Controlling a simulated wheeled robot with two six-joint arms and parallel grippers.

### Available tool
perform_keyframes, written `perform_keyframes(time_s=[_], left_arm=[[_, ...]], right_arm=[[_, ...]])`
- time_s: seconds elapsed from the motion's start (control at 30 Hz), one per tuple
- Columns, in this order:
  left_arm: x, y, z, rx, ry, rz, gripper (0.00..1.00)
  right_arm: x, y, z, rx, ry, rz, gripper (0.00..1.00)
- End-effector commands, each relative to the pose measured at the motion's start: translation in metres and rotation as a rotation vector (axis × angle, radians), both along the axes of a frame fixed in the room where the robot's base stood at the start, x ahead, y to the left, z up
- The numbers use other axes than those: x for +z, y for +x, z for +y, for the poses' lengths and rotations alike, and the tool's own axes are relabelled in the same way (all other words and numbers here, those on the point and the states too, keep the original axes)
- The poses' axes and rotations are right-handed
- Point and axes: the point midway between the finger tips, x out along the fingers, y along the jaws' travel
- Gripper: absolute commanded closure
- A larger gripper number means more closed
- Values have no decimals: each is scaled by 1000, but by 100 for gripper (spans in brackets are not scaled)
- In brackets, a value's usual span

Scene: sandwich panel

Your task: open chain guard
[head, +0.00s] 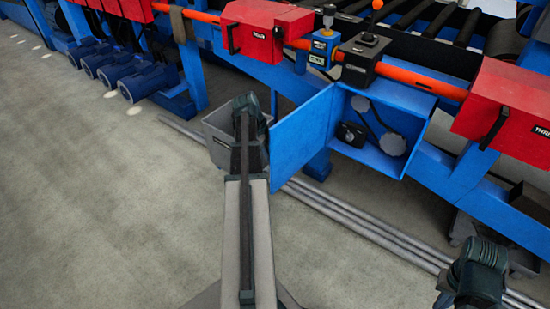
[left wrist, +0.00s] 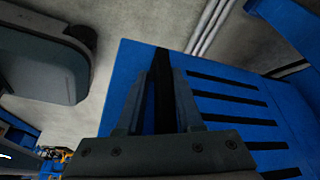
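The chain guard door (head: 303,135) is a blue panel, swung out wide from its blue housing (head: 412,165). Round grey sprockets (head: 391,144) and a dark chain show inside. My left arm reaches to the door's outer face; in the head view its wrist hides the fingers. In the left wrist view, the blue door (left wrist: 225,92) has several black slots. There my left gripper (left wrist: 165,75) has its fingers on both sides of a black upright bar (left wrist: 162,62), seemingly the door's handle, and looks closed on it. My right gripper (head: 450,290) is low at right, its fingers unclear.
Red boxes (head: 262,32) and an orange-red rail (head: 425,88) run above the housing, with a conveyor behind. A grey bin (head: 222,142) stands behind my left wrist. Metal pipes (head: 350,222) lie along the floor below. The floor at left is clear.

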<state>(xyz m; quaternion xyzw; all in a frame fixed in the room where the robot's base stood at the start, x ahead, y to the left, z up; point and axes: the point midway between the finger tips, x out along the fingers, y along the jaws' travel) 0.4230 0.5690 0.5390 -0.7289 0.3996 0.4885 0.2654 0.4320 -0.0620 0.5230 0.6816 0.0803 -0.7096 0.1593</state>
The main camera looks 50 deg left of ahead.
Motion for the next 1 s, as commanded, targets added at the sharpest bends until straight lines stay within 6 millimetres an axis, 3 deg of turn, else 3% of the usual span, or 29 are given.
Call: perform_keyframes(time_s=[0.1,0.57,0.77,1.0], left_arm=[[0,-3,0,2,1,4,50],[6,0,2,1,1,-2,50],[25,-3,7,1,1,-2,50],[60,-11,19,2,1,0,50]], right_arm=[[0,0,0,0,0,0,100],[6,0,0,-1,0,0,100],[25,0,-1,-4,-2,0,100],[60,-1,0,-7,0,1,100]])
